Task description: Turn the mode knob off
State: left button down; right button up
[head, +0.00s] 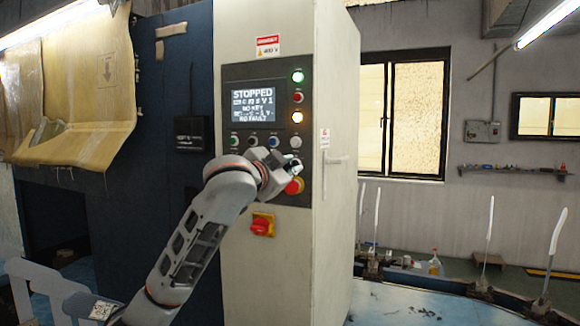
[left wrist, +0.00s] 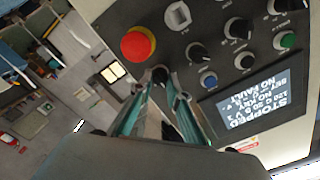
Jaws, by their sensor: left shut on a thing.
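The control panel (head: 262,120) is on the front of a pale cabinet, with a screen reading STOPPED. My left gripper (head: 291,167) is at the panel's lower right, close to the red emergency stop (head: 294,187). In the left wrist view its fingers (left wrist: 161,82) come together on a small black knob (left wrist: 160,73), mostly hidden between the fingertips. This knob ends a row of black knobs, with another knob (left wrist: 199,52) beside it and the red emergency stop (left wrist: 138,43) near it. The knob labels are too small to read, so its name and setting cannot be told. My right gripper is not in view.
A row of push buttons, including a blue one (left wrist: 208,80) and a green one (left wrist: 288,40), lies between knobs and screen. A red rotary switch (head: 262,225) on yellow is below the panel.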

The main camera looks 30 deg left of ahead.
pick_arm(q)
jog(key=shift+f, duration=0.1)
jog(key=c, duration=1.9)
grip_release()
jog(key=shift+s, duration=0.1)
jog(key=s, duration=1.1)
jog(key=shift+s+d, duration=0.35)
jog(key=shift+s, duration=0.05)
